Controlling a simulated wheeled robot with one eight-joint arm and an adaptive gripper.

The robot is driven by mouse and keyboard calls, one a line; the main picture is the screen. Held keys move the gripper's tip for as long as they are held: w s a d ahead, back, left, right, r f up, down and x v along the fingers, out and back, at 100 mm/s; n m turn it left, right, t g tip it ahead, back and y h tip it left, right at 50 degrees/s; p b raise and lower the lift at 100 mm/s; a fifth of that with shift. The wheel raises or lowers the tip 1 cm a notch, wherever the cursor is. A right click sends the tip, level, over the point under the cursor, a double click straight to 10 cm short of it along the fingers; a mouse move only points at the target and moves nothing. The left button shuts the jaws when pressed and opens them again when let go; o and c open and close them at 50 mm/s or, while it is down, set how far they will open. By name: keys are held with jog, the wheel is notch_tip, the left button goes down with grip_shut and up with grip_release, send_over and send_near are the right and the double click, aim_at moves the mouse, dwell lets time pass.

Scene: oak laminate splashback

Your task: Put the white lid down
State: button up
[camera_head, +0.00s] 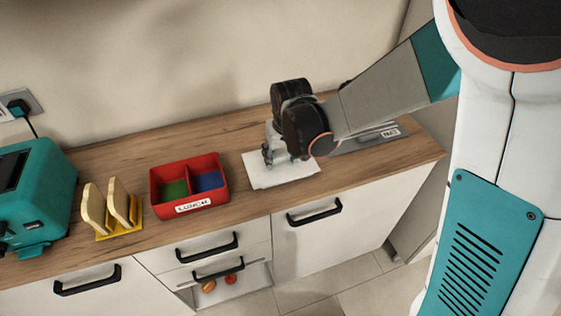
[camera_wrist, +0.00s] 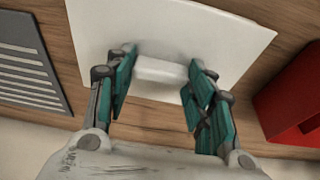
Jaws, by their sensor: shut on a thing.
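The white lid (camera_head: 262,178) is a flat white sheet with a block-shaped handle (camera_wrist: 160,72). It is at the wooden counter, right of the red lunch box. My gripper (camera_head: 268,155) is above it, pointing down. In the wrist view the teal fingers of my gripper (camera_wrist: 158,76) are on either side of the handle and shut on it. The lid's flat plate (camera_wrist: 175,28) spreads out beyond the fingers. I cannot tell whether its underside touches the counter. My wrist hides part of the lid in the head view.
The red lunch box (camera_head: 190,203) with green and blue compartments stands left of the lid. A grey ribbed plate (camera_head: 365,138) with a label lies to the right. Toast in a yellow rack (camera_head: 104,232) and a teal toaster (camera_head: 40,190) are further left. A drawer below is partly open.

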aim_at(284, 171)
jog(key=shift+f, duration=0.65)
jog(key=shift+r, duration=0.1)
jog(key=o, duration=0.5)
jog(key=shift+f, duration=0.2)
jog(key=o, duration=0.5)
jog(key=shift+c, duration=0.2)
jog(key=a+p+v, duration=0.1)
jog(key=p+v, duration=0.7)
jog(key=v, duration=0.4)
jog(key=shift+d+r, duration=0.2)
jog(key=shift+d, duration=0.35)
